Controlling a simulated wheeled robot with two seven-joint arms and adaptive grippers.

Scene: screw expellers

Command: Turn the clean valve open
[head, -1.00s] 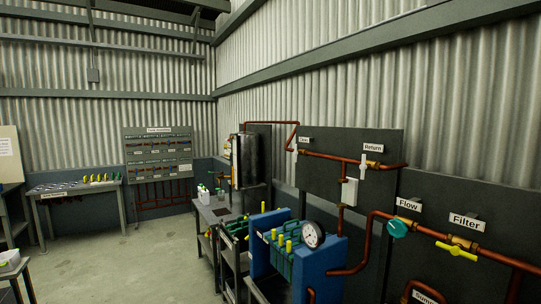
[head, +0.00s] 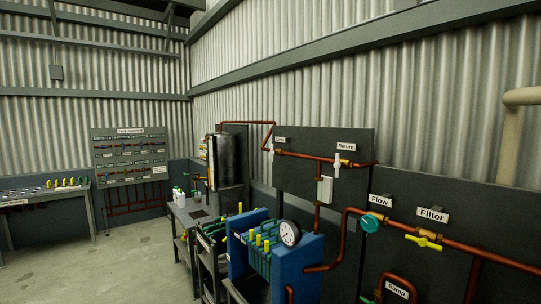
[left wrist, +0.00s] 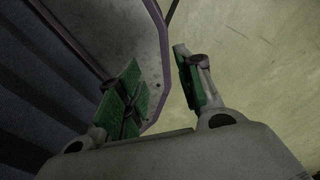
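A small white-handled valve (head: 271,153) is on the copper pipe at the upper left of the dark wall panel, under a small sign (head: 280,139) that seems to read "Clean". It is far off and its exact handle angle is hard to tell. A second white-handled valve (head: 337,161) stands under the "Return" sign (head: 346,147). My left gripper (left wrist: 157,62) is open and empty in the left wrist view, its green-padded fingers spread apart. No gripper shows in the head view, and my right gripper is not in view.
A teal flow valve (head: 369,223) and a yellow filter valve (head: 424,242) sit on the lower copper pipe. A blue press with a round gauge (head: 289,233) and a grey cart stand before the panel. Clear floor (head: 130,255) lies at the left.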

